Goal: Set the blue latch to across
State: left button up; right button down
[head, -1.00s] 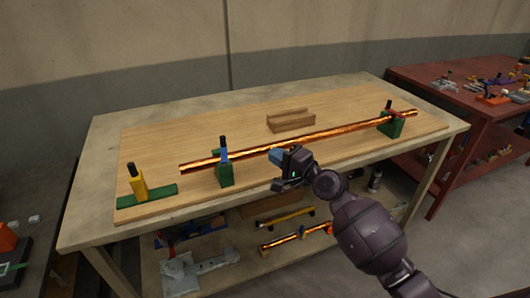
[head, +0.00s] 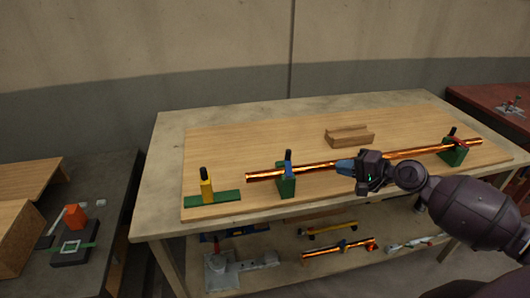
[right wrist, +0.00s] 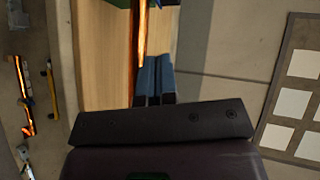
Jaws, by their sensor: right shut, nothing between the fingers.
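The blue latch (head: 288,164) with a black knob stands on a green block (head: 286,186) at the left part of the long copper-coloured rod (head: 330,166). In the head view it looks upright; its exact turn is hard to tell. My right gripper (head: 343,166) is a little to the right of the latch, apart from it. Its blue fingers are shut and empty. In the right wrist view the fingers (right wrist: 155,76) lie beside the rod (right wrist: 141,35), with blue and green parts cut off at the top edge. My left gripper is not in view.
A yellow latch (head: 206,186) stands on a green base at the left of the board (head: 240,140). A red latch (head: 452,140) is at the rod's right end. A wooden block (head: 349,137) lies behind the rod. The shelf below holds several parts.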

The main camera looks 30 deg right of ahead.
jog(key=p, duration=0.2)
send_near(290, 155)
jog(key=x, duration=0.6)
jog(key=shift+d+f, duration=0.15)
jog(key=shift+f, duration=0.2)
jog(key=shift+w+a+f, duration=0.1)
jog(key=shift+w+a, duration=0.2)
jog(key=shift+w, duration=0.25)
jog(key=shift+w, duration=0.1)
jog(key=shift+w+a, duration=0.15)
jog(key=shift+a, duration=0.05)
